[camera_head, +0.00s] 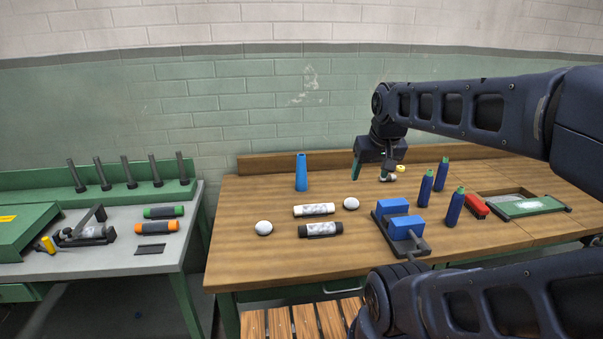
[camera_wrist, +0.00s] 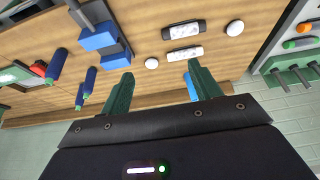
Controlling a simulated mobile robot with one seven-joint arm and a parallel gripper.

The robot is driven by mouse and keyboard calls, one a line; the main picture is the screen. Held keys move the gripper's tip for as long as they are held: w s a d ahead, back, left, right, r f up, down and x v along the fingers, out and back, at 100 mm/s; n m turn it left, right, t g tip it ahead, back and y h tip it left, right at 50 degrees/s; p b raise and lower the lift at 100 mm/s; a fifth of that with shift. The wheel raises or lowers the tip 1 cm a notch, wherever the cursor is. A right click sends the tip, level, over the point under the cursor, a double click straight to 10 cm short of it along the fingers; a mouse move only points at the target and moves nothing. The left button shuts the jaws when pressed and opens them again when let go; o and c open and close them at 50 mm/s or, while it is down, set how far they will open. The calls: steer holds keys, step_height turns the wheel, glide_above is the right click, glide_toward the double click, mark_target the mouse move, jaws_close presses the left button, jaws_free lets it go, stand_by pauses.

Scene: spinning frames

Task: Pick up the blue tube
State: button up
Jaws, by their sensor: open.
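The light blue tube (camera_head: 301,172) stands upright near the back edge of the wooden table, left of my gripper. In the wrist view its blue side (camera_wrist: 190,86) shows beside the right-hand finger, which hides part of it. My gripper (camera_head: 372,172) hangs above the back of the table, open, to the right of the tube. In the wrist view its two green fingers (camera_wrist: 160,72) are spread wide with nothing between them.
White and black cylinders (camera_head: 314,210) and two white balls (camera_head: 264,228) lie in front of the tube. Blue blocks on a dark holder (camera_head: 404,220) and dark blue bottles (camera_head: 426,188) stand to the right. A grey bench (camera_head: 180,252) is at left. The wall is behind.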

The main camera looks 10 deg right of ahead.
steer(key=w+a+r+n+g+h, duration=0.1)
steer(key=w+r+n, duration=0.2)
steer(key=w+n, duration=0.75)
steer(key=n+h, duration=0.3)
steer(key=n, duration=1.2)
glide_toward(301, 155)
step_height(301, 155, down, 3)
steer(key=w, duration=0.1)
steer(key=shift+g, duration=0.5)
steer(key=x, duration=0.4)
steer(key=shift+w+d, duration=0.1)
steer(key=shift+w, duration=0.05)
steer(key=shift+d+x, duration=0.15)
steer(key=shift+x, duration=1.25)
steer(key=shift+d+x, duration=0.15)
steer(key=shift+x, duration=1.3)
steer(key=shift+r, duration=0.15)
